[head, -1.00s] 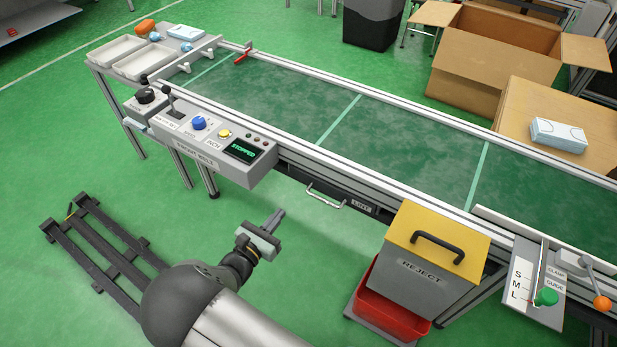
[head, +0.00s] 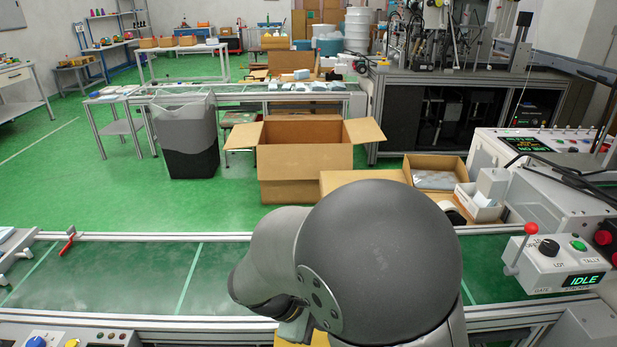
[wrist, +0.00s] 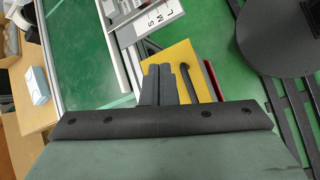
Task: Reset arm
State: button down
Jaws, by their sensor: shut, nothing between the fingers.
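My gripper shows in the wrist view (wrist: 163,84) with its two dark fingers together and nothing between them. It points down over the yellow lid (wrist: 206,89) of the reject bin, whose black handle lies just right of the fingers. The height of the fingers above the lid is hard to tell. In the head view my rounded grey arm fills the lower middle, in front of the conveyor, and hides most of the gripper.
The green conveyor belt (head: 110,278) crosses the front. An open cardboard box (head: 300,175) and a grey bin (head: 185,140) stand behind it. A control box reading IDLE (head: 548,262) is at right. A pale mask box (wrist: 37,86) shows in the wrist view.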

jog(key=s+d+r+m+y+p, duration=0.3)
jog(key=s+d+r+m+y, duration=0.1)
jog(key=s+d+r+m, duration=0.1)
jog(key=s+d+r+m+g+y+p, duration=0.1)
jog(key=s+d+r+m+y+p, duration=0.3)
jog(key=s+r+m, duration=0.3)
notch_tip(320, 180, up, 4)
jog(key=shift+s+d+f+m+p, duration=0.2)
jog(key=shift+s+d+m+p, duration=0.1)
jog(key=shift+d+m, duration=0.55)
